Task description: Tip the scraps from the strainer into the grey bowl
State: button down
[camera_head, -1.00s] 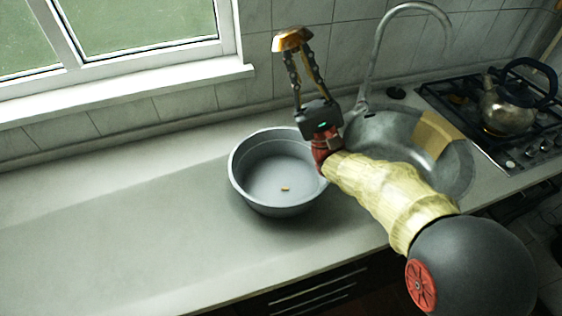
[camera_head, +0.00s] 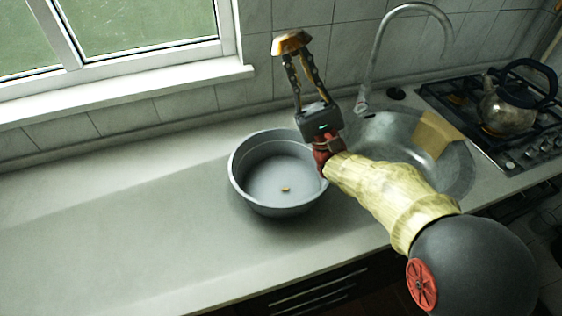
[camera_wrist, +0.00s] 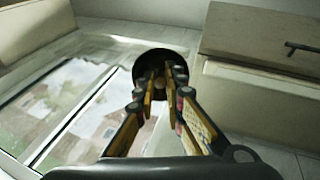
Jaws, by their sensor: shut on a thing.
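The grey bowl (camera_head: 240,180) stands upright on the counter, left of the sink. One small orange-brown scrap (camera_head: 285,189) lies on its floor. My gripper (camera_head: 299,62) points upward above the bowl's back right side, shut on a small copper-coloured thing, apparently the strainer (camera_head: 291,42). In the wrist view the strainer (camera_wrist: 150,58) shows as a dark round shape between the fingertips of my gripper (camera_wrist: 163,82). Whether scraps remain inside it cannot be made out.
The sink (camera_head: 380,128) with its tall tap (camera_head: 372,55) lies right of the bowl, with a tan board (camera_head: 436,133) at its right side. A kettle (camera_head: 505,108) stands on the hob. The counter (camera_head: 110,220) left of the bowl is clear.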

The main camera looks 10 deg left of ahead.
notch_tip(320, 180, down, 19)
jog(key=g+h+p, duration=0.2)
jog(key=h, duration=0.8)
jog(key=w+a+g+h+p, duration=0.1)
jog(key=a+h+p, duration=0.5)
jog(key=p, duration=1.9)
jog(key=g+h, duration=0.1)
jog(key=h, duration=0.4)
jog(key=shift+w+a+h+p, duration=0.2)
jog(key=shift+a+h+p, duration=0.1)
jog(key=shift+a, duration=0.1)
jog(key=a+h+p, duration=0.1)
jog(key=p, duration=0.4)
jog(key=shift+f+g+h, duration=0.1)
jog(key=shift+g+h, duration=0.2)
